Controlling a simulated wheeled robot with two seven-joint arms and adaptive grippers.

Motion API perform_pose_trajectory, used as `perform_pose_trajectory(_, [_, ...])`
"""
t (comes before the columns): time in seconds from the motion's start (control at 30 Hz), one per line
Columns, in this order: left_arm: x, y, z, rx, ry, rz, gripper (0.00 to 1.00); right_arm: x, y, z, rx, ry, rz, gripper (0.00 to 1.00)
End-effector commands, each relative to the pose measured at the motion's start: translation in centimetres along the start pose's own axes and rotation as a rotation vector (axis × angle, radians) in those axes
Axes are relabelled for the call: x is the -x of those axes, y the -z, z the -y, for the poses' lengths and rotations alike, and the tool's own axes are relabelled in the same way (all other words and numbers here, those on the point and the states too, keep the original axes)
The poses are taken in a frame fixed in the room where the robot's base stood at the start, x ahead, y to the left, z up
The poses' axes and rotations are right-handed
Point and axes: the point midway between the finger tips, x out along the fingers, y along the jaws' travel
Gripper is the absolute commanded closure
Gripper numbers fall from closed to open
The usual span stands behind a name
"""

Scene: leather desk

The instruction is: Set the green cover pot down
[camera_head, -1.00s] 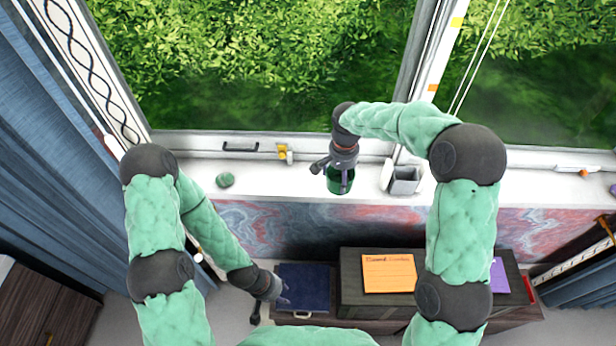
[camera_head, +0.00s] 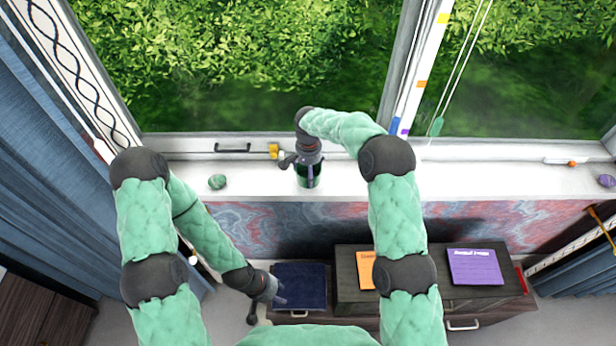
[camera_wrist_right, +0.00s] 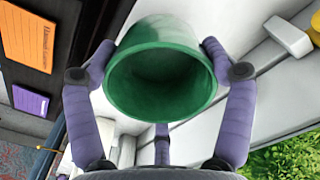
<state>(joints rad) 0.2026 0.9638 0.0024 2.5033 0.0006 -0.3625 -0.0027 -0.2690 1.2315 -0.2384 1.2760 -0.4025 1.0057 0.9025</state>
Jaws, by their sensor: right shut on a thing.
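The green cover pot (camera_head: 308,178) is in my right gripper (camera_head: 306,168) over the front part of the white window sill (camera_head: 370,184). In the right wrist view the pot (camera_wrist_right: 160,75) sits between the purple-grey fingers of my right gripper (camera_wrist_right: 165,65), which touch its sides. Its open round mouth faces that camera and its inside looks empty. I cannot tell whether the pot touches the sill. My left gripper (camera_head: 268,299) is low beside the dark blue book (camera_head: 300,287), its fingers apart and nothing between them.
A small green stone (camera_head: 217,181) lies on the sill to the left, and a purple one (camera_head: 606,180) at the far right. A yellow latch (camera_head: 273,151) is on the window frame behind the pot. A dark cabinet below carries orange (camera_head: 367,268) and purple (camera_head: 475,266) notes.

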Motion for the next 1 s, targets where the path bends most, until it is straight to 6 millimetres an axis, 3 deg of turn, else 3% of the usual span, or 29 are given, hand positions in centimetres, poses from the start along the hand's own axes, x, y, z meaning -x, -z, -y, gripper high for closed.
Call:
perform_pose_trajectory(0.23, [0.1,0.0,0.0,0.000,0.000,0.000,0.60,-3.0,0.0,0.2,0.000,0.000,0.001,0.56])
perform_pose_trajectory(0.67, [-0.3,0.0,0.1,0.000,0.000,0.000,0.60,-3.7,0.0,0.2,0.000,0.000,0.000,0.56])
perform_pose_trajectory(0.7, [-0.2,0.0,0.1,0.000,0.000,0.000,0.60,-3.7,0.0,0.2,0.001,-0.001,0.001,0.11])
perform_pose_trajectory(0.73, [-0.2,0.0,0.1,0.000,0.000,0.000,0.60,-3.6,0.0,0.2,0.001,-0.001,0.001,0.03])
perform_pose_trajectory(1.0, [-0.2,0.0,0.1,0.000,0.000,0.000,0.60,-3.6,0.0,0.2,0.001,0.000,0.001,0.00])
